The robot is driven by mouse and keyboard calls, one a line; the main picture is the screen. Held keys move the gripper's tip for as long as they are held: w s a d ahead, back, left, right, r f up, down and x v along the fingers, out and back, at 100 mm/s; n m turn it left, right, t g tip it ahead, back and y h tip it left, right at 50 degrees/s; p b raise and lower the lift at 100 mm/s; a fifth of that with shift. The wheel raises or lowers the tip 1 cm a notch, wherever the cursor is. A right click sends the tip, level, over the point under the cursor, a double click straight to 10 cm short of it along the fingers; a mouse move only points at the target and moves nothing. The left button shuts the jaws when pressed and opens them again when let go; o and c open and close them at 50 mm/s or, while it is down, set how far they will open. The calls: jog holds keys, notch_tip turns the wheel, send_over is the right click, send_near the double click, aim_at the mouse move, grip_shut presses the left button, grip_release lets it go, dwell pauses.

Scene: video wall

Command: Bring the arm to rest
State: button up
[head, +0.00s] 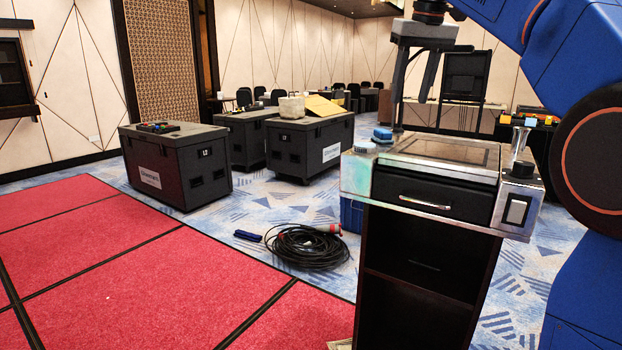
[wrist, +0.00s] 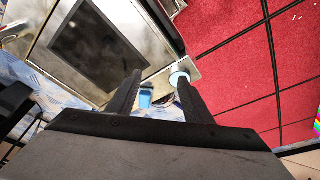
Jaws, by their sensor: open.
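My gripper (head: 414,92) hangs from my blue arm at the upper right of the head view, with its fingers pointing down above the top of a metal-topped cabinet (head: 400,210). The two fingers are apart and nothing is between them in the head view. In the wrist view my gripper (wrist: 158,82) shows two dark, separated fingers. The cabinet top and its dark panel (wrist: 98,45) lie beyond them. Whether a fingertip touches the cabinet top is unclear.
A metal cup (head: 520,140) and a black knob (head: 522,170) stand on the cabinet's right side. A coiled black cable (head: 305,247) lies on the carpet. Dark flight cases (head: 175,165) stand behind. The red floor (head: 150,270) at left is mostly clear.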

jog(key=s+d+f+m, duration=0.1)
jog(key=s+d+f, duration=0.2)
jog(key=s+f, duration=1.4)
jog(key=s+d+f+m+t, duration=0.1)
jog(key=s+d+f, duration=0.2)
jog(key=s+f, duration=1.4)
notch_tip(320, 180, down, 9)
jog(key=shift+s+r+t+h, duration=0.1)
jog(key=shift+s+t+h, duration=0.15)
jog(key=shift+t+h, duration=0.05)
